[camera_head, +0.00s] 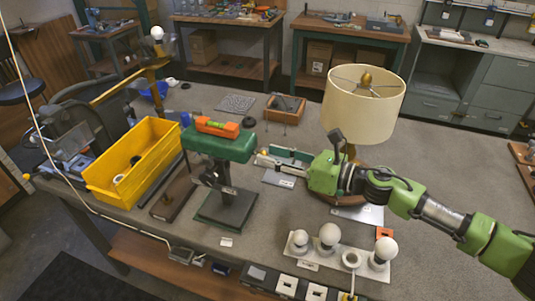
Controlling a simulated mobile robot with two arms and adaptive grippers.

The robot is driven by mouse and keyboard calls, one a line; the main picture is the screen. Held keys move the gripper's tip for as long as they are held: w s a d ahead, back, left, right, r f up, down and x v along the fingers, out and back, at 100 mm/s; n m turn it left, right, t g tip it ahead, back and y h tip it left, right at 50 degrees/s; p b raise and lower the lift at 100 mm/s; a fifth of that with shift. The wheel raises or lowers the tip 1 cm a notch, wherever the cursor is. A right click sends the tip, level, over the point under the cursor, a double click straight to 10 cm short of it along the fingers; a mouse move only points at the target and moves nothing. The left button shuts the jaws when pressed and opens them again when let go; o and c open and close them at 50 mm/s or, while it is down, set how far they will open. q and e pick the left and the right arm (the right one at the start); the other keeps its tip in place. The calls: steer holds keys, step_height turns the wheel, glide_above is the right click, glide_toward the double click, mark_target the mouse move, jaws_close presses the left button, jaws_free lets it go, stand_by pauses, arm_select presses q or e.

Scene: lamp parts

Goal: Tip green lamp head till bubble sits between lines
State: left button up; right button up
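The green lamp head (235,146) sits on a dark stand with a square base (228,210), left of the middle of the table. An orange spirit level (217,126) with a yellow-green vial lies on top of the head. The level slopes slightly down to the right in the picture; the bubble and lines are too small to read. My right gripper (262,157) reaches in from the right, its fingertips close to the head's right end. I cannot tell whether they touch it or how far apart the fingers are. My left gripper is not in view.
A yellow bin (133,165) stands left of the stand. A lamp with a cream shade (363,107) stands behind my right arm. A white strip with several round bulbs (329,234) lies at the front right. A wooden box (284,108) is behind.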

steer(key=v, duration=1)
steer(key=shift+s, duration=0.1)
